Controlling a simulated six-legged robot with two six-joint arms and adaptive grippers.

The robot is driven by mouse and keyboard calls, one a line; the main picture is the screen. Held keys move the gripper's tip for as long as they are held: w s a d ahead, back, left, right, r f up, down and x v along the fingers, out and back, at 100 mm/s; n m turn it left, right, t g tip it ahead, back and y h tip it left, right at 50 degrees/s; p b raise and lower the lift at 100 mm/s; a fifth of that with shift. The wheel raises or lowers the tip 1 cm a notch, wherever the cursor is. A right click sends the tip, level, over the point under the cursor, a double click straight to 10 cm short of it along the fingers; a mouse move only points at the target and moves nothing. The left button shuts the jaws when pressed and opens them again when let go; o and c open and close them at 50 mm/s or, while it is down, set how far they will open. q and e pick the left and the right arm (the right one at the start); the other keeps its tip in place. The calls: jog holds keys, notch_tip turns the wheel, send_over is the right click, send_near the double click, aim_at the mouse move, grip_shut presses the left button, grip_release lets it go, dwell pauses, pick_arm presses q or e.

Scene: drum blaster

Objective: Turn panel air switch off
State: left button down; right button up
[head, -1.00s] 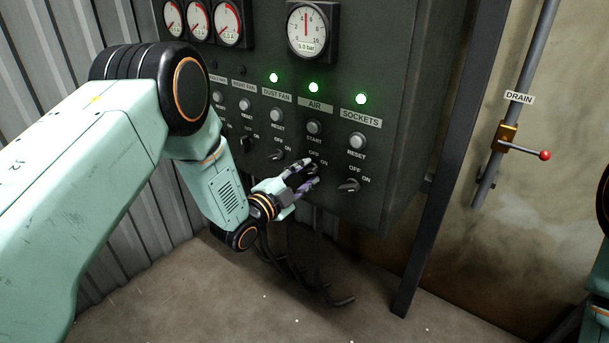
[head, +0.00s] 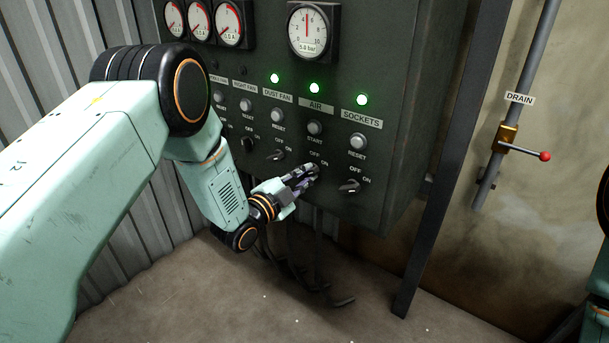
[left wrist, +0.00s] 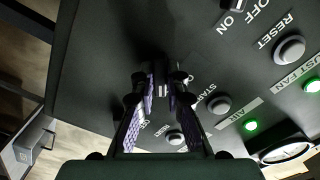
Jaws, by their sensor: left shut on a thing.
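The grey control panel (head: 395,100) carries a row of rotary switches. The AIR switch knob (left wrist: 162,76) is between the fingertips of my left gripper (head: 312,172), and it is mostly hidden by them in the head view. The left gripper (left wrist: 160,90) is shut on that knob, its two fingers close together. The AIR label (head: 316,107) and a START button (head: 314,128) sit above it. The green AIR lamp (head: 314,88) is lit. The exact angle of the knob cannot be told. My right gripper is not in view.
The SOCKETS switch (head: 349,187) is close to the right of my fingers, and the DUST FAN switch (head: 276,155) is to the left. The pressure gauge (head: 307,31) reads 5.0 bar. A drain valve with a red-tipped lever (head: 528,152) is on the wall pipe.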

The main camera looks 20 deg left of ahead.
pick_arm(q)
jog(key=n, duration=0.5)
jog(key=shift+r, duration=0.1)
jog(key=n+p, duration=0.1)
jog(key=n, duration=0.4)
jog(key=shift+n, duration=0.3)
dwell(0.4)
jog(key=c, duration=1.4)
grip_release()
jog(key=shift+o, duration=0.2)
jog(key=v, duration=1.2)
